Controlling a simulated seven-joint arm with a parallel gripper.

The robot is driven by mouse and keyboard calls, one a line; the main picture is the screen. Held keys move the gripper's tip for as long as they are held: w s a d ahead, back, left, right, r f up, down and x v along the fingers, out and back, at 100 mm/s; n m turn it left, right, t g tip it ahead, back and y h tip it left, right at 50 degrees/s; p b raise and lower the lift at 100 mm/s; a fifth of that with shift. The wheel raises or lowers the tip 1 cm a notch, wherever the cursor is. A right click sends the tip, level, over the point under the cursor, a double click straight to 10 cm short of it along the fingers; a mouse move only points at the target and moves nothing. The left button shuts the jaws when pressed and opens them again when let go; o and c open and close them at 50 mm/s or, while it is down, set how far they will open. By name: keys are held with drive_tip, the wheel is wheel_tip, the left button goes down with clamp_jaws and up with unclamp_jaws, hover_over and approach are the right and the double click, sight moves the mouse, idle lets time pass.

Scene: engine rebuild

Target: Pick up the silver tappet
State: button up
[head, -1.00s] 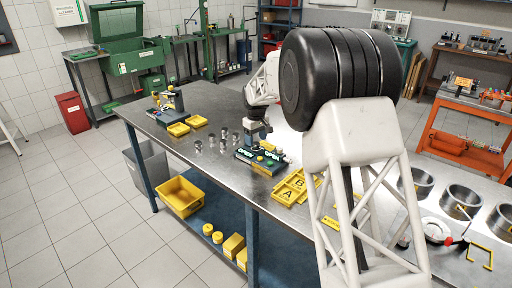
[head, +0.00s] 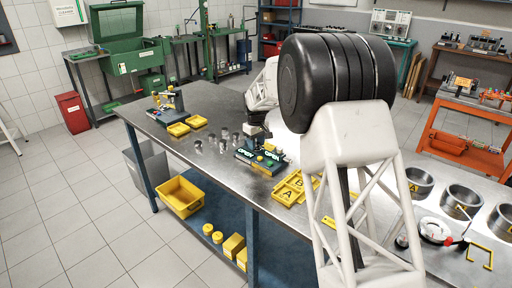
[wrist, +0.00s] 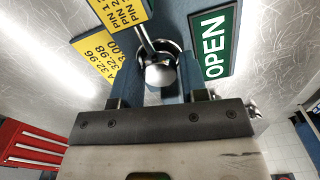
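In the head view, several small silver cylinders (head: 198,146), which look like tappets, stand on the bench left of the dark fixture. My gripper (head: 256,131) is just behind that fixture (head: 258,158) with green OPEN labels; its fingertips are hidden there. In the wrist view, my gripper (wrist: 160,82) points down, its two blue fingers apart. A shiny silver rounded piece (wrist: 160,73) lies between them, with a thin rod running up and left from it. I cannot tell whether the fingers touch it or whether it is a tappet.
An OPEN sign (wrist: 215,45) and yellow number labels (wrist: 97,55) lie close around the fingers. Large metal rings (head: 461,201) stand at the right end of the bench.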

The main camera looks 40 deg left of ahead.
drive_tip(key=c, duration=0.6)
drive_tip(key=shift+o, duration=0.2)
drive_tip(key=shift+r, duration=0.2)
drive_tip(key=shift+r, duration=1.65)
drive_tip(key=s+d+r, duration=0.1)
drive_tip(key=s+d, duration=0.9)
drive_tip(key=d, duration=0.2)
drive_tip(key=shift+d+r, duration=0.15)
drive_tip(key=shift+r, duration=0.05)
drive_tip(key=shift+s, duration=0.1)
